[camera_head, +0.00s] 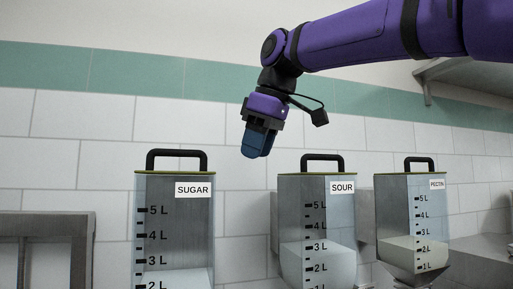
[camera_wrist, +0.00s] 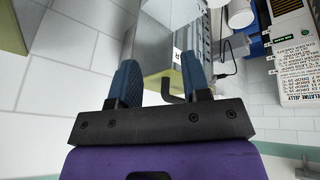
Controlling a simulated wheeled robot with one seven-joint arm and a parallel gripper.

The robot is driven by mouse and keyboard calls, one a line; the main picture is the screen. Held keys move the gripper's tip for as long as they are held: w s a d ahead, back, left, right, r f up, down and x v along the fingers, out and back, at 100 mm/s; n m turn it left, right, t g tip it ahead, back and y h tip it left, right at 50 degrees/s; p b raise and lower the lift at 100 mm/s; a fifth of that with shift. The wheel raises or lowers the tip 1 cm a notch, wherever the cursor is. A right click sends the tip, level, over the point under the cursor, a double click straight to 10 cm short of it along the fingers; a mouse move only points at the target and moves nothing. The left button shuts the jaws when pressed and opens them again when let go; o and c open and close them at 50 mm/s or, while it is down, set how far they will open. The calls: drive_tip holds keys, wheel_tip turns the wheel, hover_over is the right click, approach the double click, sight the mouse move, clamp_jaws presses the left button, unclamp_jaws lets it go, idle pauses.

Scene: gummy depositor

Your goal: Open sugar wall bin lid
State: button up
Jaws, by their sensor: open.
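The SUGAR wall bin (camera_head: 174,235) is a clear, graduated container at the left of the head view. Its flat lid carries a black handle (camera_head: 177,153) and looks closed. My gripper (camera_head: 256,150) hangs above and right of this handle, between the SUGAR and SOUR bins in the picture, apart from both handles. In the wrist view my gripper (camera_wrist: 160,66) shows two blue fingers spread apart with nothing held. A bin with a black handle shows beyond and between the fingers there; I cannot tell which bin it is.
The SOUR bin (camera_head: 318,230) and PECTIN bin (camera_head: 412,225) stand to the right, each with a black handle. A grey shelf (camera_head: 470,78) is at upper right. A labelled machine (camera_wrist: 297,50) shows right in the wrist view. A tiled wall is behind.

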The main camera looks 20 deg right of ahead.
drive_tip(key=s+d+f+m+h, duration=0.1)
drive_tip(key=s+d+f+m, duration=0.4)
drive_tip(key=f, duration=0.4)
drive_tip(key=s+d+f+m+t+h, duration=0.15)
drive_tip(key=s+d+f, duration=0.25)
drive_tip(key=s+f, duration=0.45)
drive_tip(key=s+d+f+m, duration=0.4)
drive_tip(key=d+f, duration=0.1)
drive_tip(key=f, duration=0.6)
drive_tip(key=w+a+r+n+g+y, duration=0.1)
drive_tip(key=w+a+r+n, duration=0.5)
drive_tip(key=r, duration=0.5)
drive_tip(key=w+a+r+n+y, duration=0.25)
drive_tip(key=w+a+r, duration=0.25)
drive_tip(key=w+r, duration=0.45)
drive_tip(key=w+a+r+n+g, duration=0.1)
drive_tip(key=w+a+r+n, duration=0.4)
drive_tip(key=r, duration=0.8)
drive_tip(key=w+a+r+n+g+y, duration=0.1)
drive_tip(key=w+a+r+n, duration=0.35)
drive_tip(key=a, duration=0.25)
drive_tip(key=x, duration=0.9)
drive_tip(key=shift+s+a+f, duration=0.15)
drive_tip(key=shift+a+f, duration=0.15)
drive_tip(key=shift+a, duration=0.2)
